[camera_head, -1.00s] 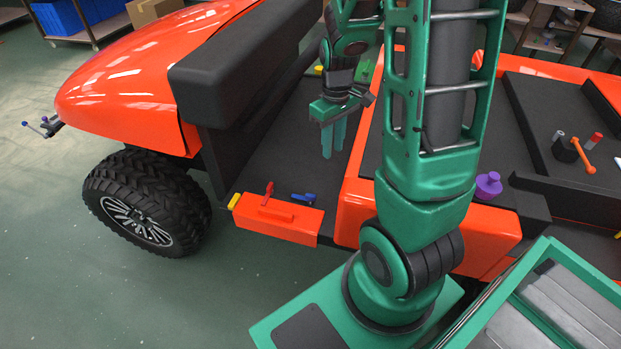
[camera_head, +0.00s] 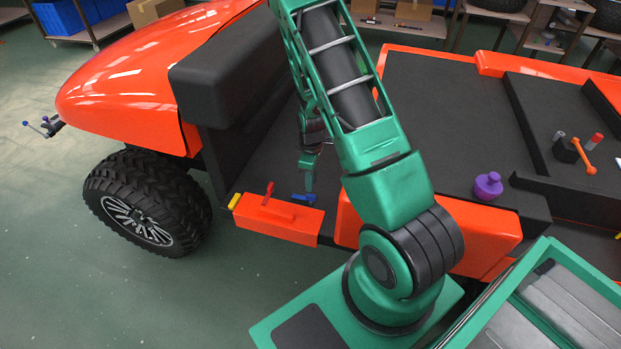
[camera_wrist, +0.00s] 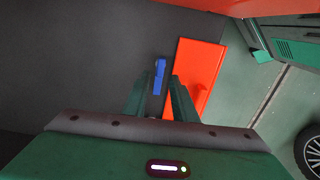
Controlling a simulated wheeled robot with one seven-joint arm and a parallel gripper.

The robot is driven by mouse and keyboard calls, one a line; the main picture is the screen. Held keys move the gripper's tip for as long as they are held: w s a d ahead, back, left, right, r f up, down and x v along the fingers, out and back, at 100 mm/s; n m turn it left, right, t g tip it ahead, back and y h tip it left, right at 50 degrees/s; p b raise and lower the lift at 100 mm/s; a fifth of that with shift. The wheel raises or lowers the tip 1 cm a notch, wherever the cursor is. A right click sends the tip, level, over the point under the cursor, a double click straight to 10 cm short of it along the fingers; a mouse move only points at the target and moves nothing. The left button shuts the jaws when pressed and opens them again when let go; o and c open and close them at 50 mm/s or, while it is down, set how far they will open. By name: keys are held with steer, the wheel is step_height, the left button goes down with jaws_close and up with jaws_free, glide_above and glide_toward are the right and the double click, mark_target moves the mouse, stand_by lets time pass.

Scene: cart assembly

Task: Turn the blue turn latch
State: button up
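The blue turn latch (camera_head: 303,198) sits at the inner right edge of the orange panel (camera_head: 278,219) on the cart's near side. In the wrist view the blue latch (camera_wrist: 159,77) lies beside the orange panel (camera_wrist: 203,68), in line with the gap between my fingertips. My gripper (camera_head: 308,181) points down just above the latch in the head view. In the wrist view my gripper (camera_wrist: 159,82) is open, one finger each side of the gap, holding nothing. I cannot tell whether the fingers touch the latch.
A red latch (camera_head: 269,190) and a yellow piece (camera_head: 234,201) are on the same panel, further left. A black seat back (camera_head: 230,72) rises behind, left of my gripper. A purple knob (camera_head: 488,185) stands to the right. The dark cart floor (camera_head: 264,158) is clear.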

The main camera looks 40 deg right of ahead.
mark_target(311, 195)
step_height(311, 195, down, 7)
steer(key=shift+r, duration=0.1)
jaws_close()
